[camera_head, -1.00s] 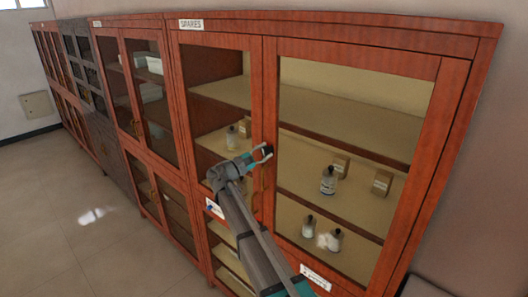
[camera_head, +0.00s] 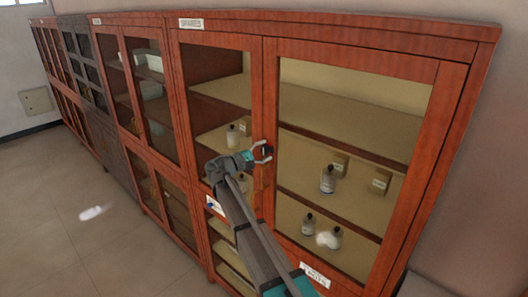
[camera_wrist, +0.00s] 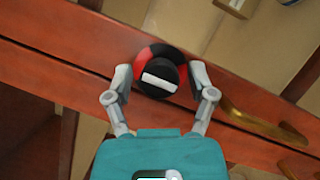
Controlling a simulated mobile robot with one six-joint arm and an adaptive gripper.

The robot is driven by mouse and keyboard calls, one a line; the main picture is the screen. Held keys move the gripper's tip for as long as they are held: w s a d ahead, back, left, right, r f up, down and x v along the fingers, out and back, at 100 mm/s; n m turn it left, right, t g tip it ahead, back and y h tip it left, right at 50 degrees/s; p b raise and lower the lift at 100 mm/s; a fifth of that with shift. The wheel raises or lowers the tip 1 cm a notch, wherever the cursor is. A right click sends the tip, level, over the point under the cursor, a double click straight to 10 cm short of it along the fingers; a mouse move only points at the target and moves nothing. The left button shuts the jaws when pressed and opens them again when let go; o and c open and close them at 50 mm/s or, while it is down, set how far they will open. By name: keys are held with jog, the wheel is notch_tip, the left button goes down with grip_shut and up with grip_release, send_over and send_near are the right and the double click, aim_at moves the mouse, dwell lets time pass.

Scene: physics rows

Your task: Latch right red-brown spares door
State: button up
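The right red-brown spares door (camera_head: 350,57) is glazed and looks flush with the cabinet front. Its latch, a round black knob with a pale bar on a red-and-black ring (camera_wrist: 148,54), shows in the wrist view; the bar lies nearly level, slightly tilted. My gripper (camera_head: 263,151) is at the meeting edge of the two doors. In the wrist view my gripper (camera_wrist: 160,80) is open, one finger on each side of the knob, with small gaps apparent. A brass handle (camera_wrist: 262,122) is to the right of the knob. In the head view my gripper partly hides the latch.
The left spares door (camera_head: 215,38) stands beside it under a white label (camera_head: 191,23). Bottles (camera_head: 328,179) and small boxes (camera_head: 380,181) are on shelves behind the glass. More cabinets run off to the left. The floor (camera_head: 60,240) at left is clear.

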jog(key=shift+n, duration=0.4)
jog(key=n+t+b, duration=0.2)
jog(key=n, duration=0.2)
jog(key=shift+s+f+n, duration=0.1)
jog(key=shift+n, duration=0.2)
jog(key=b+v, duration=0.4)
jog(key=v, duration=1)
jog(key=s+d+f+g+y+b, duration=0.2)
jog(key=d+f+b, duration=0.3)
jog(key=d+f, duration=0.5)
jog(key=s+d+f+g+y+b, duration=0.2)
jog(key=s+d+f+b, duration=0.2)
jog(key=d+f, duration=0.7)
jog(key=shift+s+g+b, duration=0.3)
jog(key=shift+s+b, duration=0.1)
jog(key=shift+b, duration=0.8)
jog(key=s+d+f+m+g+y+b, duration=0.3)
jog(key=s+d+f+m+y, duration=0.3)
jog(key=s+f+m, duration=0.2)
jog(key=s+d+f+m+g+y+b, duration=0.3)
jog(key=s+d+f+m+g+y, duration=0.2)
jog(key=f, duration=0.7)
jog(key=shift+s+d+m+y, duration=0.85)
jog(key=shift+s+m+y, duration=0.15)
jog(key=shift+s+m, duration=0.7)
